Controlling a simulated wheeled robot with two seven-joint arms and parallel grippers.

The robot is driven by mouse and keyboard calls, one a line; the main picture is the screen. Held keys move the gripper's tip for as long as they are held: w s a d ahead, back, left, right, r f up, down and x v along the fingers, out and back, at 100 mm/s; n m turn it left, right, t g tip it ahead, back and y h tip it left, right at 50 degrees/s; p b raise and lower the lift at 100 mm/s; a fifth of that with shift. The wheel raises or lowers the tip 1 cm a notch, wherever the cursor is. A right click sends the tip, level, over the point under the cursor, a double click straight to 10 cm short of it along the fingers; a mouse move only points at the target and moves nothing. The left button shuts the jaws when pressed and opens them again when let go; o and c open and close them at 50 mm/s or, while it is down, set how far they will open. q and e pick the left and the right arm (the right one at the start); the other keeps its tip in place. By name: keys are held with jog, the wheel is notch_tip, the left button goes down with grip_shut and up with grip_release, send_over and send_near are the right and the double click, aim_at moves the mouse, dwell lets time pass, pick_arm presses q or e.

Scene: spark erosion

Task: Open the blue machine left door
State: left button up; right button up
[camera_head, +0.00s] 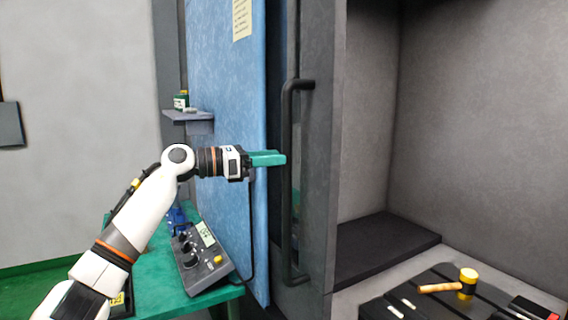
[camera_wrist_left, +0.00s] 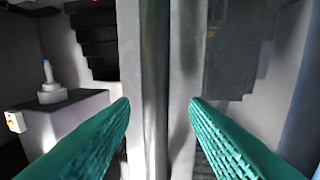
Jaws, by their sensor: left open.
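The machine's left door (camera_head: 318,150) is a grey panel standing beside the blue machine side (camera_head: 228,110); the open interior shows to its right. A dark vertical bar handle (camera_head: 289,200) is on the door. My left gripper (camera_head: 284,159) has green fingers and reaches from the left to the handle's height, with its tips at or very near the bar. In the left wrist view, the fingers (camera_wrist_left: 160,103) are apart, with upright grey and dark strips between them; I cannot tell which is the handle or whether they touch it. My right gripper is out of view.
A green table (camera_head: 160,285) with a control box (camera_head: 203,258) stands below my left arm. A small shelf (camera_head: 190,117) juts from the blue side.

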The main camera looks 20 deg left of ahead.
pick_arm(q)
jog(key=b+v, duration=0.2)
jog(key=v, duration=0.6)
jog(key=shift+a, duration=0.1)
